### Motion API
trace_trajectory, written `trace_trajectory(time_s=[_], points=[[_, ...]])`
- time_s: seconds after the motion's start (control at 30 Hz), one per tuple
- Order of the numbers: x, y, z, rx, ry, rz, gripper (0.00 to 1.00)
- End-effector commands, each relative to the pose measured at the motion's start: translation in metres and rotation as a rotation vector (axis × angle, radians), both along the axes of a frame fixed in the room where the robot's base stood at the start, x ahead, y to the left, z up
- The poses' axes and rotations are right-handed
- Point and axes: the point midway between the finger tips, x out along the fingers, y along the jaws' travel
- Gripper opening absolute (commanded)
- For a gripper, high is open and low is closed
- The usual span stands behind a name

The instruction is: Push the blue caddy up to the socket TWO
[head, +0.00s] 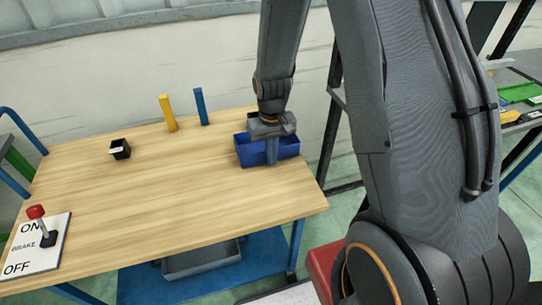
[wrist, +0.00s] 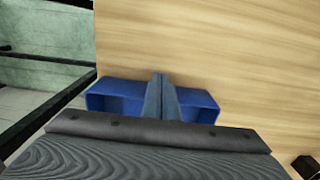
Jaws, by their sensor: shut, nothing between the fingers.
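The blue caddy (head: 252,157) stands at the right end of the wooden table, close to its edge. It also shows in the wrist view (wrist: 112,88), partly hidden by my gripper. My gripper (head: 271,160) points down at the middle of the caddy, its fingers shut together and empty. In the wrist view the fingers (wrist: 160,80) cross the caddy's middle; I cannot tell whether they are inside it or touch a wall. A small black open box (head: 120,149) with a white label stands at the table's left; the label is unreadable. No marking TWO is legible.
A yellow post (head: 168,113) and a blue post (head: 201,107) stand at the table's back. A red-knobbed brake lever (head: 44,229) on an ON/OFF plate is at the front left. The wooden table (head: 180,200) is clear between the black box and the caddy.

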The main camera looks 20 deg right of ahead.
Motion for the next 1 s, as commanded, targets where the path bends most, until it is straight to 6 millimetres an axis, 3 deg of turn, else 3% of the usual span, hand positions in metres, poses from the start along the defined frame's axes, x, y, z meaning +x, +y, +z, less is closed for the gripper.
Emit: trace_trajectory(time_s=[0.27,0.4,0.77,1.0], points=[[0.040,0.000,-0.001,0.000,-0.002,0.000,0.00],[0.048,0.000,0.000,0.000,-0.002,0.000,0.00],[0.050,0.000,0.002,0.000,-0.010,0.000,0.00],[0.025,-0.002,0.003,0.000,0.001,-0.004,0.00]])
